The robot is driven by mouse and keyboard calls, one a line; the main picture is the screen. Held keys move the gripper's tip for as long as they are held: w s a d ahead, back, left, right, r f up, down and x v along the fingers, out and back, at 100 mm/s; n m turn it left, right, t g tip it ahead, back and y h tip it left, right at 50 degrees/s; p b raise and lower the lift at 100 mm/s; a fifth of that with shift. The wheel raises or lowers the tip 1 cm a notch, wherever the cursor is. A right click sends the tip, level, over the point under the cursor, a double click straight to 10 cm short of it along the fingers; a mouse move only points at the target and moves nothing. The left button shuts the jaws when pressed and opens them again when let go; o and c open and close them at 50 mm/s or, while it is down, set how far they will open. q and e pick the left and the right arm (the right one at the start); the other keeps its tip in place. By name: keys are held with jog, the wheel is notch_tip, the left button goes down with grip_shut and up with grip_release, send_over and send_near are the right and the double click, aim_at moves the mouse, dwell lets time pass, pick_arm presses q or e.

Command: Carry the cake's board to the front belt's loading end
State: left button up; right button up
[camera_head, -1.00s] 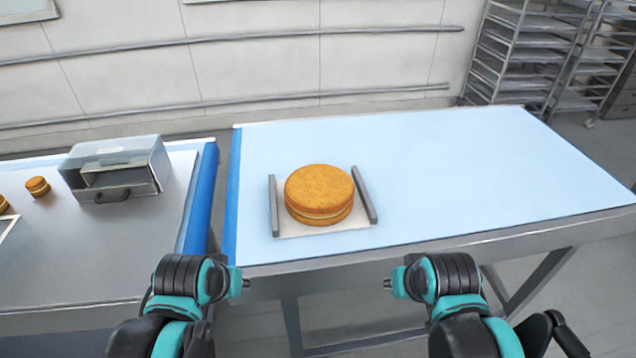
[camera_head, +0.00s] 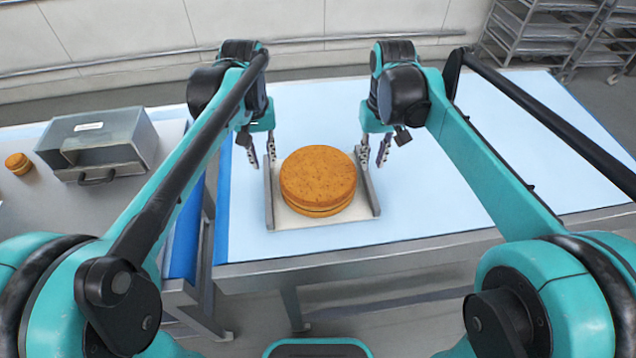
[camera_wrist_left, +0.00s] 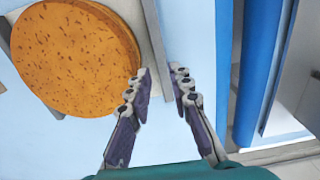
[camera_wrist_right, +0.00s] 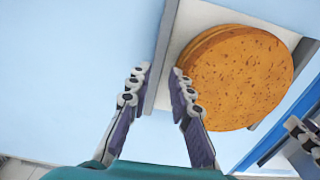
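The round brown cake (camera_head: 318,178), filled between two layers, sits on a pale board (camera_head: 300,221) with a grey rail along each side. The board lies flat on a light-blue surface. My left gripper (camera_head: 262,156) is open at the left rail (camera_head: 269,200); in the left wrist view its fingers (camera_wrist_left: 162,84) stand either side of that rail. My right gripper (camera_head: 373,156) is open at the right rail (camera_head: 369,190); in the right wrist view its fingers (camera_wrist_right: 159,82) straddle that rail. Neither visibly grips. I cannot tell which surface is the front belt.
The light-blue surface (camera_head: 450,180) is clear right of the board. A darker blue strip (camera_head: 185,240) edges the grey table at left. A grey box with a handle (camera_head: 97,145) and a small cake (camera_head: 18,164) stand there. Racks (camera_head: 545,35) stand at the back right.

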aim_at(369, 179)
pick_arm(q)
jog(key=shift+f, duration=0.1)
pick_arm(e)
jog(key=shift+f, duration=0.1)
